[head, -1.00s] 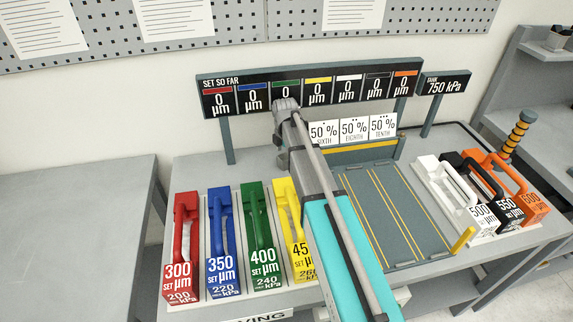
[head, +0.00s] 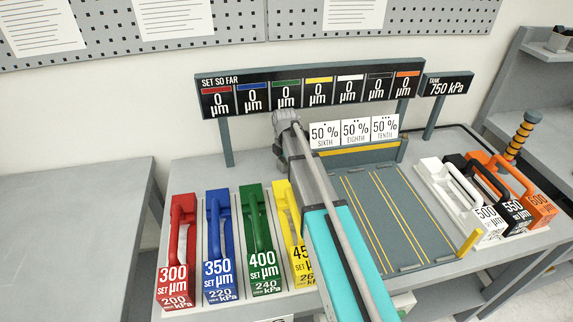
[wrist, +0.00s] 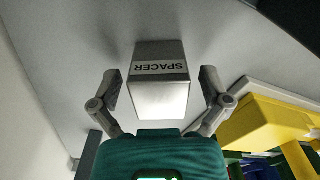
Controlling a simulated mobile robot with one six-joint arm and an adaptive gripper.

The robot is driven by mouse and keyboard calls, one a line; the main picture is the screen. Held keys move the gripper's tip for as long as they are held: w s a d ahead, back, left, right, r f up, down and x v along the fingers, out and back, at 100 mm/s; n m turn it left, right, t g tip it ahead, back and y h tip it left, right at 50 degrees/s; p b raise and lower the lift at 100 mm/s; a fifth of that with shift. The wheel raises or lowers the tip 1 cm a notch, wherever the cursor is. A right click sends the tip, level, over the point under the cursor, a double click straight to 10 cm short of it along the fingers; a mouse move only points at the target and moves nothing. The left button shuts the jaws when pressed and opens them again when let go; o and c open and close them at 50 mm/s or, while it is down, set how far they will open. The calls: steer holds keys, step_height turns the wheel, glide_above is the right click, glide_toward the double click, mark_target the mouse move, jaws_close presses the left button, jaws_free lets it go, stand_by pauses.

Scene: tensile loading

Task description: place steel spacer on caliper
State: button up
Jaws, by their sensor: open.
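In the wrist view a grey metal block marked SPACER (wrist: 160,69) stands on a grey surface, its lettering upside down. My gripper (wrist: 160,84) is open, with one finger on each side of the spacer. Small gaps seem to show between the pads and its sides. I cannot make out a caliper in either view.
Red (head: 176,250), blue (head: 219,250), green (head: 259,250) and yellow (head: 290,225) handled blocks stand left of my arm. The yellow block also shows at right in the wrist view (wrist: 262,122). A lined grey bed (head: 390,215) and white, black and orange blocks stand right.

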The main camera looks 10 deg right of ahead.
jaws_close()
stand_by(0.4)
steer(key=shift+r, duration=0.1)
step_height(320, 180, up, 4)
steer(key=p, duration=0.4)
steer(key=a, duration=2.1)
steer(key=s+a, duration=0.1)
steer(key=a, duration=1)
steer(key=shift+f, duration=0.35)
